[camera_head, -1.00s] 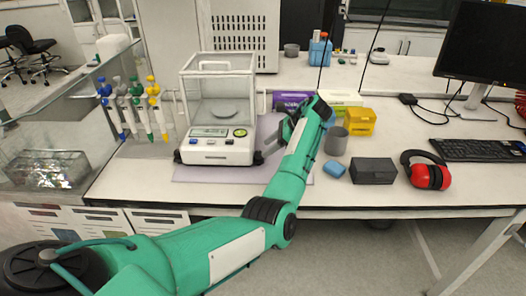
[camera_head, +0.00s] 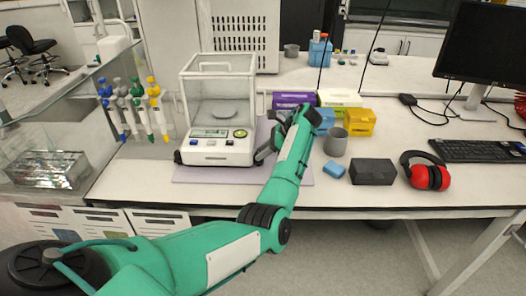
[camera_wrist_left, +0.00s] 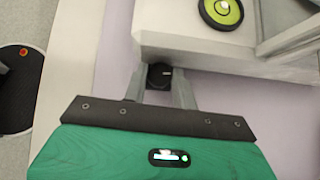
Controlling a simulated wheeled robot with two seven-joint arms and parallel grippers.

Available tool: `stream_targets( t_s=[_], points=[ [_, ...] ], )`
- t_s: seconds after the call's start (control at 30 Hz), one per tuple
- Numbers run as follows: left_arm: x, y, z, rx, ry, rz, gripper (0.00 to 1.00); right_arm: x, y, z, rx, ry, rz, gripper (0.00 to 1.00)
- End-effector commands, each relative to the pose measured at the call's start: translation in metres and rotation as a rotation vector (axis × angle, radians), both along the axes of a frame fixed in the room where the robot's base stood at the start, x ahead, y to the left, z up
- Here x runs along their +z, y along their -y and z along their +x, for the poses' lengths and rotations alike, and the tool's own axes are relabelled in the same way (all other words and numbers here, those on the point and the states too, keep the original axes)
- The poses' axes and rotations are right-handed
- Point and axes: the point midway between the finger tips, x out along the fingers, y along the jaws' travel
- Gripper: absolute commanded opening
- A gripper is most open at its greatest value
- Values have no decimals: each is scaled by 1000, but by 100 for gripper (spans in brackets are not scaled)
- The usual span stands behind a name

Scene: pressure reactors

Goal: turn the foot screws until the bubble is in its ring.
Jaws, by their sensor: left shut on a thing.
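The balance (camera_head: 216,153) with a clear glass draft shield stands on a pale mat (camera_head: 297,175). Its round yellow-green level (camera_head: 240,133) is at the front right of its top. The level also shows at the top of the left wrist view (camera_wrist_left: 222,10), cut by the frame edge; I cannot tell where the bubble sits. My left gripper (camera_head: 262,157) is at the balance's right front corner. In the left wrist view its two grey fingers are shut on a black foot screw (camera_wrist_left: 159,75) beside the white housing. My right gripper is out of view.
Pipettes on a stand (camera_head: 133,108) are left of the balance. Right of my left arm are a grey cup (camera_head: 336,143), a blue block (camera_head: 334,170), a dark box (camera_head: 372,171), a yellow box (camera_head: 358,122) and red earmuffs (camera_head: 428,176). The front of the bench is mostly clear.

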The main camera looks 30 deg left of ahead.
Motion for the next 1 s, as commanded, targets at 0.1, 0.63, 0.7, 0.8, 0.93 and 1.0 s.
stream_targets(
  t_s=[0.1,0.63,0.7,0.8,0.93,1.0],
  points=[
    [3,-1,1,49,-2,-3,5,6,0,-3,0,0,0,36],
    [0,-1,1,117,-1,-1,32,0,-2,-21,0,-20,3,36],
    [0,-1,1,117,-2,0,45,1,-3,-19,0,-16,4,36],
    [0,-1,1,117,-1,-1,49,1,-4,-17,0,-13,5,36],
    [0,-1,1,117,-1,0,49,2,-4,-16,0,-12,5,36],
    [0,0,1,117,-1,0,49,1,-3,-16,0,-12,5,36]
  ],
)
